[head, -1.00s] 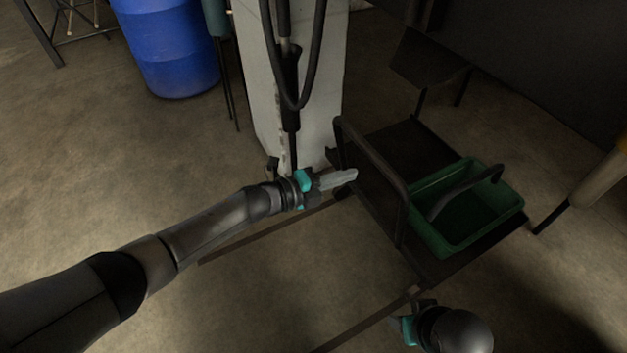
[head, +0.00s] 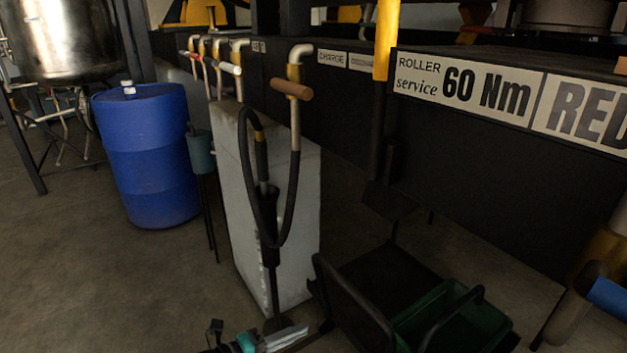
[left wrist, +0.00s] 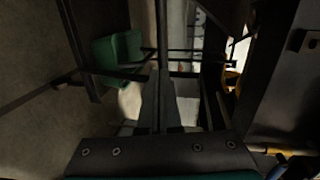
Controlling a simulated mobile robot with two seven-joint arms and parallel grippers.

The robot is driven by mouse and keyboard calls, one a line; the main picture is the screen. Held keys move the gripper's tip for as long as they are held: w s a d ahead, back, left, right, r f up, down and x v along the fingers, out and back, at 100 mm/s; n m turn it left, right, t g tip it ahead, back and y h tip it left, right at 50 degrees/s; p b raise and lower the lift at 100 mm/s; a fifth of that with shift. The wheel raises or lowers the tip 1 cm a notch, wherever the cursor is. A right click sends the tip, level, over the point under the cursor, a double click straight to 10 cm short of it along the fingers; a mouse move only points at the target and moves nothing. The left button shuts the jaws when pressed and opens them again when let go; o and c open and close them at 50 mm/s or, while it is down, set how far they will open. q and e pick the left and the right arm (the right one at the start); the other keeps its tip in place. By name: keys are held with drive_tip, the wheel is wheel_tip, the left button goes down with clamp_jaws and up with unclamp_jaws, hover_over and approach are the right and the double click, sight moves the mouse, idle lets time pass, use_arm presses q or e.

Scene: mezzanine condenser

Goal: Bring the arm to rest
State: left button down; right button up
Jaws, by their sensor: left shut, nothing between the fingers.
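My left gripper (head: 290,338) shows at the bottom edge of the head view, with its pale fingers and teal part. Its fingers are shut with nothing between them, low in front of the base of the pale cabinet and left of the dark cart. In the left wrist view the closed fingers (left wrist: 158,100) point up the middle of the picture, and nothing is held. Most of my left arm is below the head view. My right gripper is out of view.
A green bin (head: 455,322) stands on the dark cart (head: 375,275); it also shows in the left wrist view (left wrist: 117,48). The pale cabinet (head: 285,215) with a hanging black hose stands behind my gripper. A blue drum (head: 150,155) is left.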

use_arm(q)
drive_tip(key=s+a+f+n+y+p, duration=0.3)
drive_tip(key=s+a+f+n+y, duration=0.2)
drive_tip(key=a+f+n, duration=0.25)
drive_tip(key=s+a+f+n+y+p, duration=0.2)
drive_tip(key=s+a+f+n+y, duration=0.3)
drive_tip(key=a+f+n, duration=0.3)
drive_tip(key=s+a+f+n+g+y+p, duration=0.1)
drive_tip(key=s+f+n+g, duration=0.1)
drive_tip(key=s, duration=0.7)
drive_tip(key=s+a+f+n+g+y+p, duration=0.1)
drive_tip(key=s+f+n, duration=0.3)
drive_tip(key=s, duration=0.5)
drive_tip(key=s+a+f+n+g+y+p, duration=0.1)
drive_tip(key=s+f+n+g, duration=0.2)
drive_tip(key=s, duration=0.6)
drive_tip(key=shift+a+n+g+p, duration=0.25)
drive_tip(key=shift+n+g+p, duration=0.15)
drive_tip(key=shift+n, duration=0.35)
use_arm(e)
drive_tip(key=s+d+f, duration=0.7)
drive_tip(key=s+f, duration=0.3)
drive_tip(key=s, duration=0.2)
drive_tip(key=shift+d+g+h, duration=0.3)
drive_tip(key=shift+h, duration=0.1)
use_arm(q)
drive_tip(key=shift+f, duration=0.1)
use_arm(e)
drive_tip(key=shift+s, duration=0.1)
